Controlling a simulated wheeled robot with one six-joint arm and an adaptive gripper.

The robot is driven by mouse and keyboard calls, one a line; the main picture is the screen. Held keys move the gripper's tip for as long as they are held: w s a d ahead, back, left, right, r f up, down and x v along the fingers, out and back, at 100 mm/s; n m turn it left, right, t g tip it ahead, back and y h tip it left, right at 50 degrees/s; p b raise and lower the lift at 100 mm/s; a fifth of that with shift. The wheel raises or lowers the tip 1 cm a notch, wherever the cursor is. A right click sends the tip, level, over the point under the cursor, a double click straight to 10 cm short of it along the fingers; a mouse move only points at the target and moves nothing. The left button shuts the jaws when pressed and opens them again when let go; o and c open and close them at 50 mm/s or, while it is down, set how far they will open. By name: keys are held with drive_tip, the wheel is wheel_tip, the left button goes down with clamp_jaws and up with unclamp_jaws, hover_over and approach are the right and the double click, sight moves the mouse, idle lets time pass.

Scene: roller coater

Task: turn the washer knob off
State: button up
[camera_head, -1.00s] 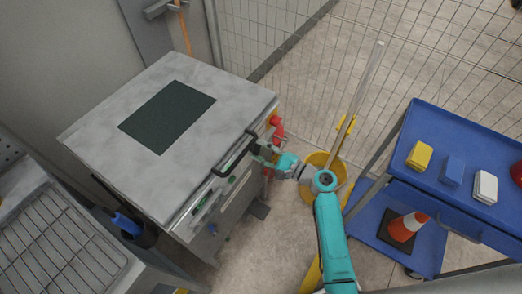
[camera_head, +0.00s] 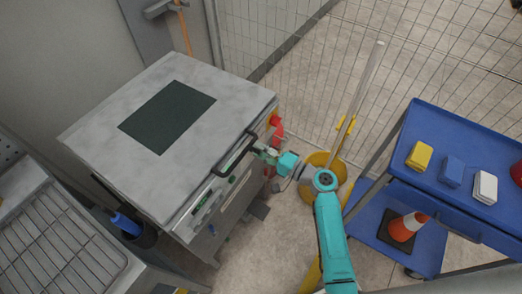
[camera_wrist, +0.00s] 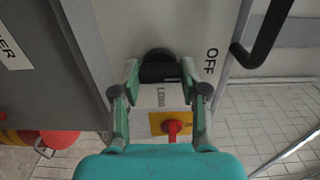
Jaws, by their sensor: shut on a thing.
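The washer knob (camera_wrist: 158,68) is black and round, on the pale panel of the metal machine. "OFF" is printed to its right in the wrist view and "LOW" below it. My gripper (camera_wrist: 160,66) has one finger on each side of the knob and is shut on it. The fingers partly cover the panel around it, and the knob's pointer is hard to make out. In the head view my gripper (camera_head: 263,150) is at the machine's front right corner, where the knob itself is too small to tell.
A black bar handle (camera_head: 235,156) runs along the machine's front edge, close to my gripper; it also shows in the wrist view (camera_wrist: 266,34). A red switch on a yellow plate (camera_wrist: 172,128) sits below the knob. A yellow bucket (camera_head: 322,178) and a blue cart (camera_head: 440,125) stand to the right.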

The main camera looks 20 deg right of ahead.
idle(0.4)
drive_tip(key=o, duration=1.1)
drive_tip(key=shift+o, duration=0.2)
drive_tip(key=v, duration=1.2)
